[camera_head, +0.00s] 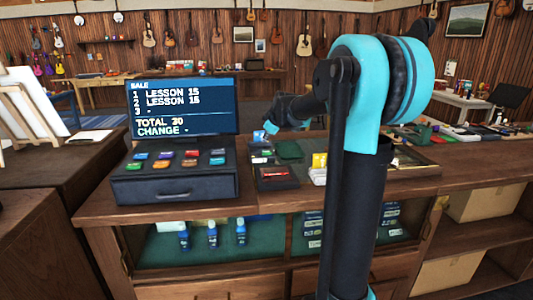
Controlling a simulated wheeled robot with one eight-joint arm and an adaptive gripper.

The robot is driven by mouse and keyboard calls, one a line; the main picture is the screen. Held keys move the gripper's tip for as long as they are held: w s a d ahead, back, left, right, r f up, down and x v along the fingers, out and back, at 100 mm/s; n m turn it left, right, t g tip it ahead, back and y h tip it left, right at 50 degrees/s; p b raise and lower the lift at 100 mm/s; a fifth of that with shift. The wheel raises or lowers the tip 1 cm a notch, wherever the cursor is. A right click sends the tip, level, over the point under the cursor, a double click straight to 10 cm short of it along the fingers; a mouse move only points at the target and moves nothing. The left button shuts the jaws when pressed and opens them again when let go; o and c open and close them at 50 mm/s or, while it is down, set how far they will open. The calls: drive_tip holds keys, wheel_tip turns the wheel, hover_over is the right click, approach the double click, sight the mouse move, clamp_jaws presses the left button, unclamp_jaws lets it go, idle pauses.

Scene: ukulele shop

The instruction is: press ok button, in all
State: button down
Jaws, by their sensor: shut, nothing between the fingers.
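A black cash register (174,190) stands on the wooden counter at the left. Its screen (182,106) reads SALE, two LESSON lines at 15, a third line with a dash, then TOTAL and CHANGE; the total looks like 30 or 20. Two rows of small coloured keys (190,153) lie on its sloped panel. Their labels are too small to read, so I cannot tell which is OK. My gripper (270,127) is shut and empty, to the right of the screen and above the counter, apart from the keys. My arm hides part of the counter.
Right of the register, a dark tray (274,178) and small boxes, one a yellow box (319,160), lie on the counter. Bottles (212,233) stand in the case below. A canvas (30,102) on an easel is at far left. Space above the keys is clear.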

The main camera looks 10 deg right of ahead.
sight(267, 152)
drive_tip(key=shift+f, duration=1.75)
drive_tip(key=shift+f, duration=0.1)
drive_tip(key=shift+f, duration=0.3)
drive_tip(key=shift+f, duration=0.45)
idle(0.8)
drive_tip(key=shift+r, duration=0.85)
drive_tip(key=shift+r, duration=2.55)
